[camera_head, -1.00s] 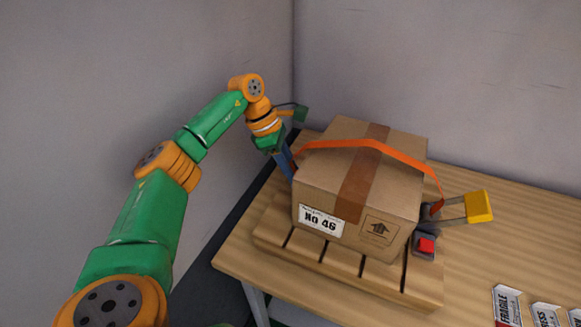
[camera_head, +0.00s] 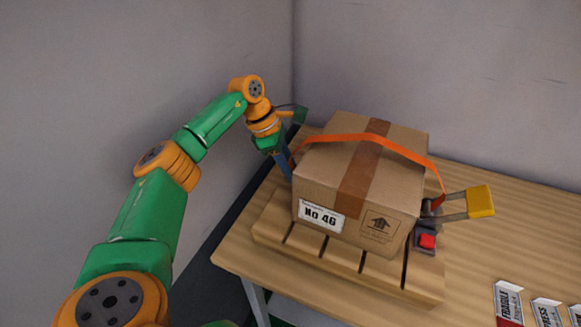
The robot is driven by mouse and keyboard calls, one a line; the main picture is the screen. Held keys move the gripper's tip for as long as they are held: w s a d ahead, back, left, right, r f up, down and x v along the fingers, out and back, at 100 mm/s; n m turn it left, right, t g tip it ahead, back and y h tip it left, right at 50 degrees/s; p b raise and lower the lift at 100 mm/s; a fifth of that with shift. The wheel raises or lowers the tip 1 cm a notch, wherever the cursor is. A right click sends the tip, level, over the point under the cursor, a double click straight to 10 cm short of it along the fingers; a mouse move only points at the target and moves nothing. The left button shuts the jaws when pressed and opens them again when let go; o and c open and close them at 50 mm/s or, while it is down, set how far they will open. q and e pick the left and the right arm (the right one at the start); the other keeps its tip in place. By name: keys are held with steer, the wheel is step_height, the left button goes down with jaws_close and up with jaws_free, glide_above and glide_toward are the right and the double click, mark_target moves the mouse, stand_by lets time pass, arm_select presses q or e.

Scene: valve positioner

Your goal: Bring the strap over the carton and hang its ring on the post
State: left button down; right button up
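The cardboard carton (camera_head: 341,183) sits on a wooden pallet on the table. The orange strap (camera_head: 378,139) lies over the carton's top, from its left side down its right side to a buckle with a yellow handle (camera_head: 480,201). My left gripper (camera_head: 287,172) points down at the carton's left side, beside the strap's left end. Its fingertips are hidden behind the carton, so I cannot see whether it is open or what it holds. The ring and the post cannot be made out. My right gripper is not in view.
The pallet (camera_head: 275,226) juts out around the carton on the wooden table (camera_head: 480,262). Several labels, one reading FRAGILE (camera_head: 508,303), lie at the front right. Walls stand close at the left and back.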

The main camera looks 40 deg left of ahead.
arm_select(q)
steer(key=shift+f, duration=0.45)
steer(key=c, duration=0.6)
jaws_free()
steer(key=shift+s+r, duration=0.1)
steer(key=shift+r, duration=0.05)
